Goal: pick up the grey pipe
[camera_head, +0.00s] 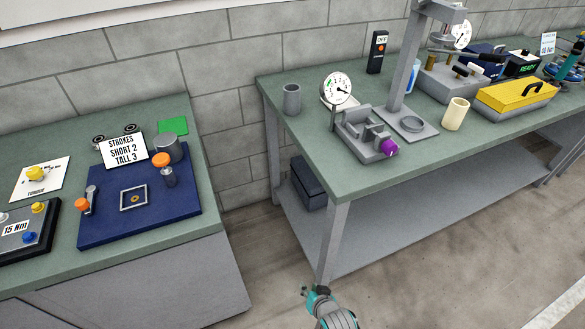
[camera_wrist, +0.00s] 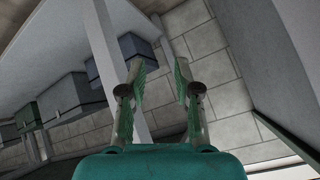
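A grey pipe (camera_head: 291,99), a short upright hollow cylinder, stands near the left back corner of the right-hand green workbench (camera_head: 315,140). A cream hollow cylinder (camera_head: 455,113) stands farther right on the same bench. My gripper (camera_head: 305,290) is low in front of that bench, below its top and well apart from the pipe. In the wrist view my gripper (camera_wrist: 158,72) has its two fingers spread with nothing between them. The wrist view looks under the bench, at a leg and wall blocks, and does not show the pipe.
Right of the pipe are a dial gauge (camera_head: 337,89), a vise (camera_head: 367,134) with a purple knob and a press column (camera_head: 401,60). A yellow case (camera_head: 515,97) is farther right. A second bench (camera_head: 150,250) stands left, with a floor gap between.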

